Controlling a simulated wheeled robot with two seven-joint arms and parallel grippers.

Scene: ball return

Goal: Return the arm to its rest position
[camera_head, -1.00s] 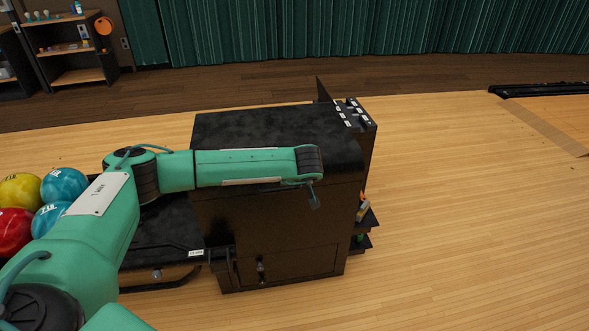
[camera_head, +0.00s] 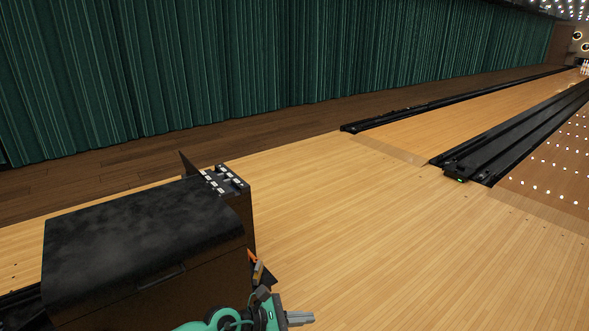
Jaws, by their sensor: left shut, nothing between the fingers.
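My left gripper (camera_head: 301,318) is at the bottom edge of the head view, with grey fingers pointing right and shut on nothing. Part of my green left arm (camera_head: 220,318) shows beside it, cut off by the lower edge. The gripper appears in front of the lower right side of the black ball return cabinet (camera_head: 140,235). I cannot tell how far apart they are. My right gripper is out of view.
The cabinet has a control panel (camera_head: 225,180) on its top right and small items on a side shelf (camera_head: 258,270). Open wooden floor (camera_head: 400,250) lies to the right. Black lane gutters (camera_head: 480,155) run toward the far right. A green curtain (camera_head: 250,70) hangs behind.

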